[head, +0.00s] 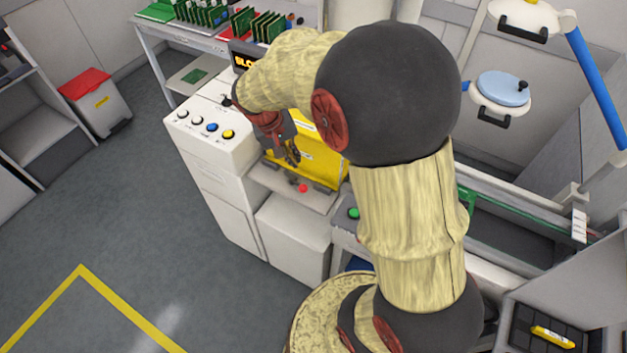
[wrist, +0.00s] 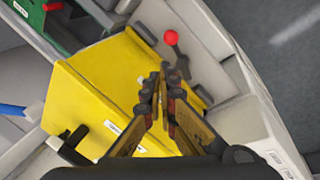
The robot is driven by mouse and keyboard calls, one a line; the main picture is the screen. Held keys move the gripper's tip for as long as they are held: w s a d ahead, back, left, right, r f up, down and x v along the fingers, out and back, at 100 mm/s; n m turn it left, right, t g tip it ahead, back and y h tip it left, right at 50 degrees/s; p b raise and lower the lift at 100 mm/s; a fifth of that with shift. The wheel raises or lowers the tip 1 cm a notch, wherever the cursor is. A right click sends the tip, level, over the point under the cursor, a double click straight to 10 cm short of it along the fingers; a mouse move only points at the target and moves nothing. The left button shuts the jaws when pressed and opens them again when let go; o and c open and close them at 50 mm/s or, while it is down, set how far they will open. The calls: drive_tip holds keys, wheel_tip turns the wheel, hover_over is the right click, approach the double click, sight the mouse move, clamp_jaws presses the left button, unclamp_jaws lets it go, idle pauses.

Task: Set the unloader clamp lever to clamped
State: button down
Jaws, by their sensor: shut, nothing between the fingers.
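A small lever with a red ball knob (head: 303,188) stands on the light grey ledge in front of a yellow box-shaped part (head: 325,166). It looks like the clamp lever; I see no label on it. In the wrist view the red knob (wrist: 169,37) lies just beyond my fingertips, with its dark stem running down toward them. My gripper (head: 292,158) points down beside the yellow part (wrist: 95,80). In the wrist view my gripper (wrist: 163,78) is shut and empty. Whether a fingertip touches the stem cannot be told.
A white cabinet with a row of coloured buttons (head: 212,127) stands left of the gripper. A green button (head: 353,213) sits right of the ledge. Green boards (head: 262,25) stand in racks behind. Open floor (head: 130,220) lies at the left. My arm hides part of the machine.

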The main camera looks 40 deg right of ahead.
sight(295, 181)
drive_tip(key=s+m, duration=0.1)
drive_tip(key=m, duration=0.4)
drive_tip(key=s+m, duration=0.1)
drive_tip(key=m, duration=0.5)
drive_tip(key=s+m+g, duration=0.1)
drive_tip(key=m, duration=0.4)
drive_tip(key=shift+s+d+f+m, duration=0.1)
drive_tip(key=shift+d+f+m, duration=0.1)
drive_tip(key=shift+m, duration=0.1)
drive_tip(key=b+x, duration=0.2)
drive_tip(key=x, duration=0.8)
drive_tip(key=shift+d, duration=0.1)
